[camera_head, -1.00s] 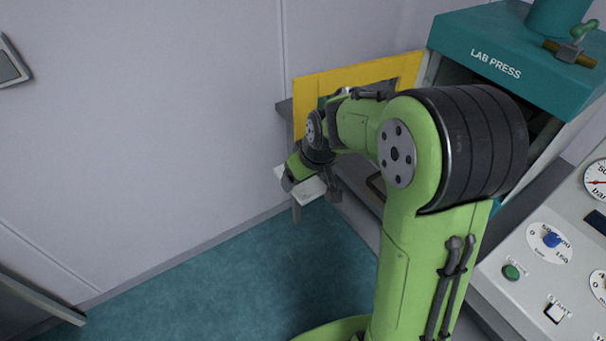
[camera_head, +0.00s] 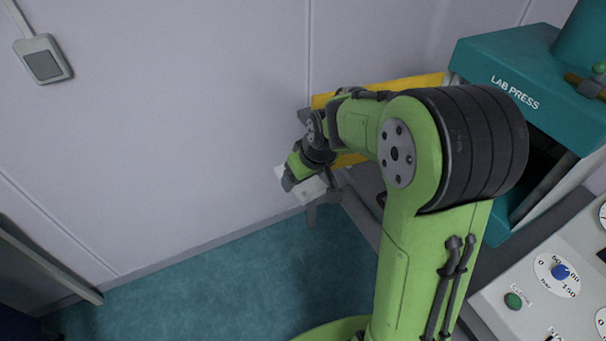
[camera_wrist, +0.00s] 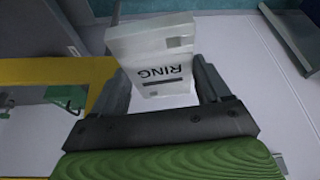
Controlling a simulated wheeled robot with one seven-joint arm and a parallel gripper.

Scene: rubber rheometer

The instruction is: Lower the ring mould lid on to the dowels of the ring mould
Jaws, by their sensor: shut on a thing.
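A white block marked RING (camera_wrist: 160,62) sits between the fingers of my gripper (camera_wrist: 162,84) in the wrist view; I take it to be the ring mould lid. My gripper is shut on it. In the head view a pale part of the lid (camera_head: 312,190) shows beside my gripper (camera_head: 318,184), in front of the wall and above floor level. The lid's far side is hidden. I cannot make out the ring mould or its dowels in either view.
A teal lab press (camera_head: 520,75) stands at the right, with a control panel (camera_head: 545,285) in front of it. A yellow panel (camera_head: 415,82) is partly behind my arm. A wall switch (camera_head: 42,62) is at upper left. The teal floor (camera_head: 220,285) at lower left looks clear.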

